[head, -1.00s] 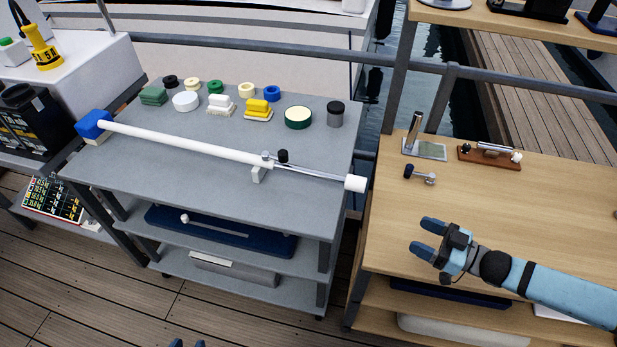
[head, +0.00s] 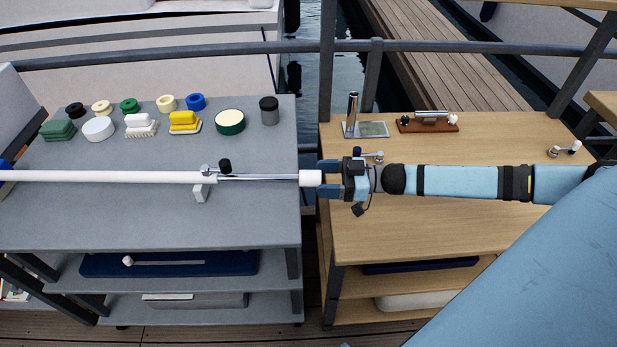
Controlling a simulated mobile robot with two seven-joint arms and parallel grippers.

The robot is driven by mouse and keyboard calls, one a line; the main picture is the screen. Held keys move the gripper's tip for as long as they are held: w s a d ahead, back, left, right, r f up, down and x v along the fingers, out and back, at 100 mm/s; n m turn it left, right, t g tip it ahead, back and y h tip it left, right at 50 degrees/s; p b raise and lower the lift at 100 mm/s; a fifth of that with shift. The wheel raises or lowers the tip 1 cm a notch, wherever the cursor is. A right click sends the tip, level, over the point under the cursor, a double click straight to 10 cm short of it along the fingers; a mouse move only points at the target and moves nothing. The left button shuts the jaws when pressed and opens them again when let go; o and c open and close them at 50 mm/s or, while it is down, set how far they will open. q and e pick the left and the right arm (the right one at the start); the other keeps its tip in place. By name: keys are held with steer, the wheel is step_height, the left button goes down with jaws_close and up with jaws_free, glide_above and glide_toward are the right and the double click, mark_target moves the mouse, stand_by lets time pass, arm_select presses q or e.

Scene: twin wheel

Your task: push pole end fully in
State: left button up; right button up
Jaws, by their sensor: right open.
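The telescopic pole lies across the grey table, with a thick white tube (head: 110,177) at left and a thin metal rod (head: 255,178) drawn out to the right. A white pole end (head: 311,178) sits on the rod's right tip, over the table's right edge. A small clamp with a black knob (head: 225,166) is where tube and rod meet. A blue block (head: 5,172) at the left is cut by the frame edge. My right gripper (head: 325,178) is open, its fingertips right at the pole end; contact is unclear. My left gripper is not identifiable.
Sponges, tape rolls and tins, such as a green-rimmed tin (head: 230,122), stand along the back of the grey table (head: 100,225). A gap separates it from the wooden table (head: 420,225), which holds a metal plate with post (head: 365,129) and a brown-based fitting (head: 428,124).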

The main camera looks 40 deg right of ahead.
mark_target(309, 178)
steer(key=x, duration=0.4)
